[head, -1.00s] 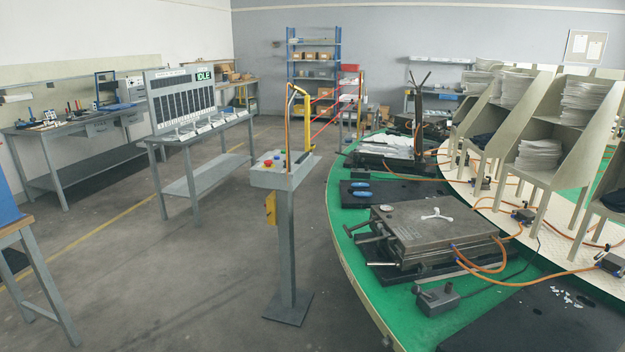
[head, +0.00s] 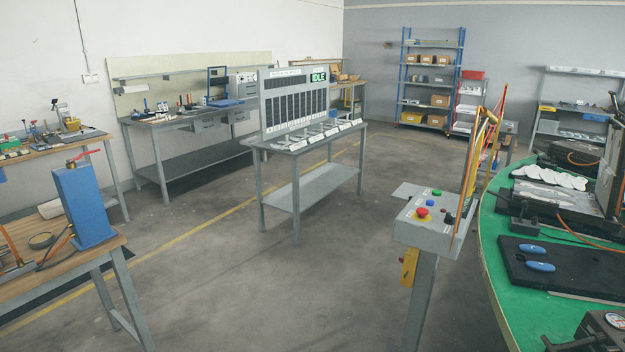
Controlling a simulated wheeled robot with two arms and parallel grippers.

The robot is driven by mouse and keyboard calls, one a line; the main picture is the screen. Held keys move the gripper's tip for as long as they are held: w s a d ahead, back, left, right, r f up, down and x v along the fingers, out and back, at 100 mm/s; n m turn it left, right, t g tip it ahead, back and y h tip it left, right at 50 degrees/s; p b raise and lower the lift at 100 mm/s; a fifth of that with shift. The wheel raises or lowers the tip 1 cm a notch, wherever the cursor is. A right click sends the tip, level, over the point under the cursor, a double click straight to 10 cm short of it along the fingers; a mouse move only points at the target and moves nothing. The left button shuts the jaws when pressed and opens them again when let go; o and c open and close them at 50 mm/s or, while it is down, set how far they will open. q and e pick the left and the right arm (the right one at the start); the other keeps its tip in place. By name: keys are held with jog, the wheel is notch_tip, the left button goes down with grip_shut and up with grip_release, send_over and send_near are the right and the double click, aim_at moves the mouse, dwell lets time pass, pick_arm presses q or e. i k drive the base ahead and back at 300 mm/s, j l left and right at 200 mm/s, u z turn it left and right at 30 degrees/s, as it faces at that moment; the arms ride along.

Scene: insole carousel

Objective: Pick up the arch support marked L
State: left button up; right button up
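Two small blue pieces, an upper one (head: 531,248) and a lower one (head: 540,266), lie side by side on a black plate (head: 580,268) at the right of the head view. They look like arch supports, but they are too small to read an L or any other mark. The black plate rests on the green round table (head: 497,285), near its left edge. Neither of my grippers is in view.
A control box (head: 423,233) on a post stands left of the green table. A rack table with an IDLE display (head: 318,77) is mid-floor. A wooden bench (head: 92,268) with a blue block (head: 82,205) stands at left. The floor between is clear.

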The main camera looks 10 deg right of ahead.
aim_at(530, 248)
jog(key=i, duration=2.4)
jog(key=i+l+z, duration=0.1)
jog(key=i+z, duration=0.2)
jog(key=i, duration=0.2)
jog(key=i+z, duration=0.3)
jog(key=i, duration=0.2)
jog(key=i+j+z, duration=0.3)
jog(key=i, duration=0.2)
jog(key=i+j+z, duration=0.25)
jog(key=i, duration=0.2)
jog(key=i+z, duration=0.3)
jog(key=i, duration=0.35)
jog(key=i+j+z, duration=0.15)
jog(key=i+z, duration=0.15)
jog(key=i, duration=0.4)
jog(key=i+z, duration=0.25)
jog(key=z, duration=0.2)
jog(key=i+z, duration=0.2)
jog(key=z, duration=0.25)
jog(key=i+j+z, duration=0.15)
jog(key=z, duration=0.25)
jog(key=i+j+z, duration=0.2)
jog(key=z, duration=0.25)
jog(key=i+j+z, duration=0.35)
jog(key=z, duration=0.15)
jog(key=k+u, duration=0.5)
jog(key=k+z, duration=0.15)
jog(key=z, duration=0.3)
jog(key=k+z, duration=0.15)
jog(key=z, duration=0.3)
